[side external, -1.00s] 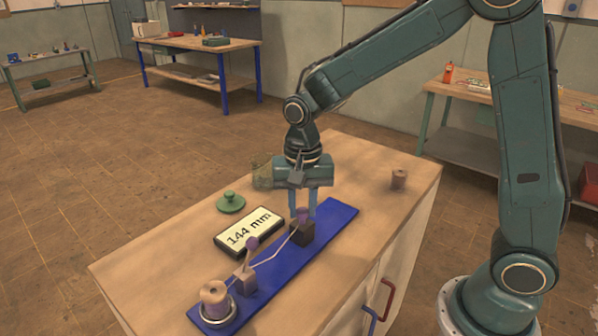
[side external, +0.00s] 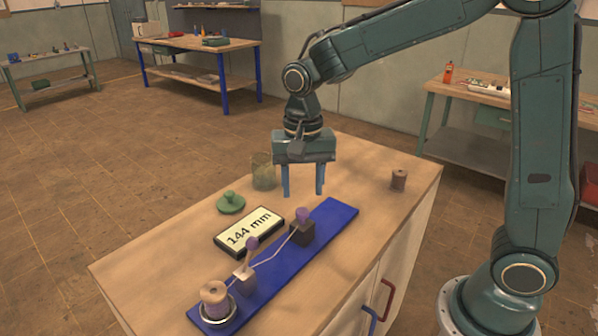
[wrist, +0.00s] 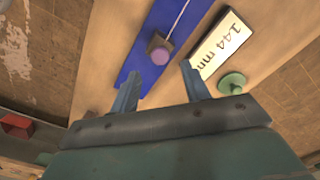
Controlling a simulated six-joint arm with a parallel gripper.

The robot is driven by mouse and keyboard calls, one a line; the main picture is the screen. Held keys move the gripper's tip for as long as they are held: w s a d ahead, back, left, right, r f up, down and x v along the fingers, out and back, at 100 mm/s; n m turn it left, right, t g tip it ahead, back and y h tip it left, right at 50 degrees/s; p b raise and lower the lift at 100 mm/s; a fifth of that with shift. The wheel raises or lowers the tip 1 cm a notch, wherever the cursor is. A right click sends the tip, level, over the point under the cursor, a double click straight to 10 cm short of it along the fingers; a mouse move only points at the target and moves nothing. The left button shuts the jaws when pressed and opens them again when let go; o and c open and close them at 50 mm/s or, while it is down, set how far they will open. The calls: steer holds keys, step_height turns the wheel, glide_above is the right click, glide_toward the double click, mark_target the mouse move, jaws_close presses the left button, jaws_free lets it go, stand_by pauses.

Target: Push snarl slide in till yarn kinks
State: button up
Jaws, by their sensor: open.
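The dark slide block with a purple knob (side external: 302,228) stands on the blue board (side external: 335,218); it also shows in the wrist view (wrist: 159,50). The display (side external: 248,232) reads 144 mm. My gripper (side external: 303,194) is open and empty above the board, behind and above the slide block, touching nothing. In the wrist view the block lies ahead of and between the fingertips (wrist: 158,82).
A green knobbed lid (side external: 231,203) and a glass jar (side external: 264,171) are left of my gripper. The wooden bench top (side external: 160,262) is clear at the left front.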

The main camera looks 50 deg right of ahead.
step_height(320, 180, up, 9)
steer(key=shift+f, duration=0.15)
stand_by(0.5)
steer(key=s+d+n+t, duration=0.2)
steer(key=s+n, duration=0.2)
steer(key=s, duration=0.6)
steer(key=s+d+n+t, duration=0.3)
steer(key=s+n, duration=0.2)
steer(key=s, duration=0.4)
steer(key=shift+s+f+t, duration=0.3)
steer(key=shift+s, duration=0.05)
steer(key=shift+w, duration=0.1)
